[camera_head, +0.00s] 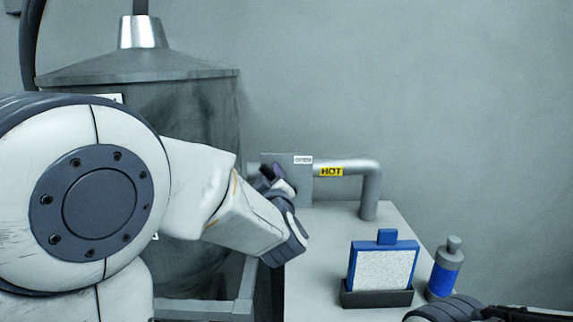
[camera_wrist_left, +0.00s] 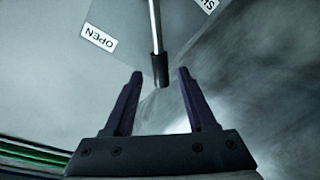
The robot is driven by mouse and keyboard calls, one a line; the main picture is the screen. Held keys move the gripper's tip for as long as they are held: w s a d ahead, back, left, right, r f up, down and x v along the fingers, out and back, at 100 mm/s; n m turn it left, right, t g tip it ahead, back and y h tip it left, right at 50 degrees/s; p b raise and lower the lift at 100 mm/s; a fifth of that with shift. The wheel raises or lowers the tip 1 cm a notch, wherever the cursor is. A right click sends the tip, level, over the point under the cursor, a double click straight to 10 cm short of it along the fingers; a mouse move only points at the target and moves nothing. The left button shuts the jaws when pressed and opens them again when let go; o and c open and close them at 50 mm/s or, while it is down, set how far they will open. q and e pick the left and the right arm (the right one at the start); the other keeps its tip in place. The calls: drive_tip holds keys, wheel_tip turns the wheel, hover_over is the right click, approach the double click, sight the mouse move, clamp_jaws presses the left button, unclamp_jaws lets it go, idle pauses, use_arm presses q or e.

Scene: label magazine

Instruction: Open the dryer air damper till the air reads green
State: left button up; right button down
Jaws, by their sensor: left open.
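The damper's grey plate (camera_head: 300,180) stands beside the dryer, with an OPEN label (camera_head: 303,160). In the left wrist view the plate (camera_wrist_left: 130,40) shows the OPEN label (camera_wrist_left: 97,38) and a second, cut-off label (camera_wrist_left: 207,4). A thin lever with a black grip (camera_wrist_left: 159,68) lies between the labels. My left gripper (camera_head: 272,176) is at the plate, open; in the wrist view its fingertips (camera_wrist_left: 160,74) appear either side of the grip's end, with gaps. I cannot tell the depth. A dark part of my right arm shows at the lower right; its jaws cannot be made out.
The dryer hopper (camera_head: 150,68) stands behind my left arm. A pipe marked HOT (camera_head: 350,166) bends down onto the grey cabinet top (camera_head: 325,225). A blue-framed filter (camera_head: 383,268) in a dark holder and a blue bottle (camera_head: 443,275) stand there. Green and dark stripes (camera_wrist_left: 30,152) show at the wrist view's edge.

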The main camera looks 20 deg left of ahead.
sight(267, 174)
use_arm(q)
drive_tip(key=shift+p+x, duration=0.55)
drive_tip(key=shift+x, duration=1.2)
drive_tip(key=shift+s, duration=0.1)
clamp_jaws()
